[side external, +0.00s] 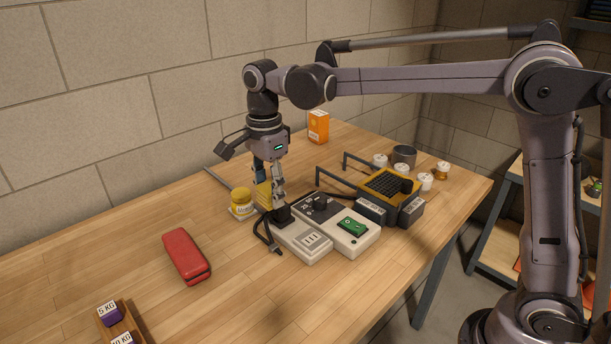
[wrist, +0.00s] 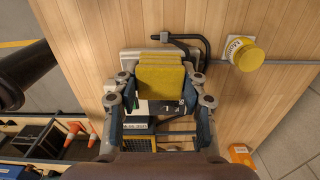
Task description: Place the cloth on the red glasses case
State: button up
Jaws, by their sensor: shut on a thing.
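In the wrist view the folded cloth (wrist: 161,82) fills the space between the fingers of my gripper (wrist: 160,86). Whether the cloth's lower edge touches the box is hard to tell. The red glasses case (side external: 184,255) lies shut on the wooden table, to the left of my gripper and apart from it. It is not seen in the wrist view.
Another box with a green switch (side external: 352,227) and a yellow-topped rack (side external: 388,186) are right. Labelled weights (side external: 119,325) sit front left. Table around the case is clear.

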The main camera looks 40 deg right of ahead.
jog(key=w+a+r, duration=0.1)
jog(key=w+a, duration=0.3)
jog(key=w, duration=0.3)
send_over(189, 255)
jog(key=shift+n, duration=0.3)
notch_tip(189, 255, down, 7)
jog(key=shift+f, duration=2)
jog(key=shift+f, duration=0.15)
jog(key=o, duration=1.1)
jog(key=shift+o, duration=0.2)
